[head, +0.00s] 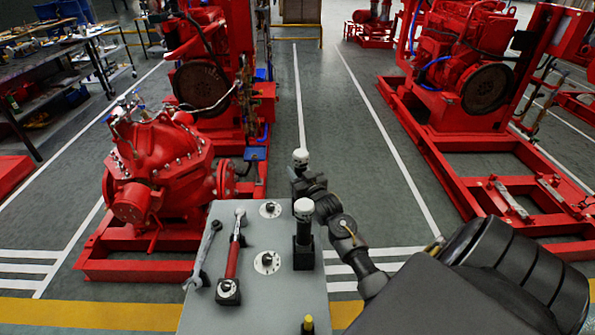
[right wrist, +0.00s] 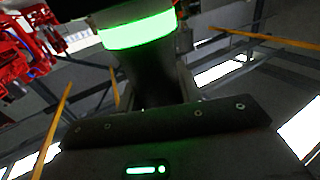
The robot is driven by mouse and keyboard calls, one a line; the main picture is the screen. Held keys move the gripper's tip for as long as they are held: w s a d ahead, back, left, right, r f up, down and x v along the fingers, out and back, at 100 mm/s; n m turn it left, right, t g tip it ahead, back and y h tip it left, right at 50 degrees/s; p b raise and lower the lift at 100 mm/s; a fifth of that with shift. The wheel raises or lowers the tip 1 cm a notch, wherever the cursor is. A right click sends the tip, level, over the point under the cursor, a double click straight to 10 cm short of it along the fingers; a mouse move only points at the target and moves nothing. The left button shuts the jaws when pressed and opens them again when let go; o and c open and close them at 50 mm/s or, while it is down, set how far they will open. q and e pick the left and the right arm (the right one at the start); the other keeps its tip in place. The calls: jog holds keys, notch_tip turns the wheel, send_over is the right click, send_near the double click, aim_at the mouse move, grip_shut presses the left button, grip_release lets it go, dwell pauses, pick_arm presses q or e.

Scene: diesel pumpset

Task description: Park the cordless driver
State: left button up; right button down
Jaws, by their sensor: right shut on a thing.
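A dark tool with a pale top (head: 300,158), which looks like the cordless driver, is upright at my right gripper (head: 301,178), beyond the far edge of the grey bench top (head: 205,305). In the right wrist view the gripper is shut on a black body with a glowing green band (right wrist: 138,30); its ends are out of view. A similar black upright piece with a pale top (head: 304,210) stands in a dark square base (head: 303,257) at the bench's right side. I cannot tell whether that base is a holder. My left gripper is not in view.
A combination wrench (head: 205,252) and a red-handled wrench (head: 233,255) lie on the bench's left. Two round pale plates (head: 270,209) (head: 267,262) sit mid-bench. A yellow-topped piece (head: 308,325) is at the near edge. A red pump (head: 155,165) stands beyond, left.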

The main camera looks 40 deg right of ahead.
jog(key=c, duration=0.9)
grip_release()
jog(key=shift+o, duration=0.2)
jog(key=shift+f, duration=0.15)
jog(key=shift+s+a+f, duration=0.1)
jog(key=shift+s+a, duration=0.1)
jog(key=shift+s, duration=0.35)
jog(key=b+v, duration=0.2)
jog(key=v, duration=0.7)
jog(key=shift+s+r, duration=0.25)
jog(key=shift+s, duration=0.1)
jog(key=shift+a, duration=0.1)
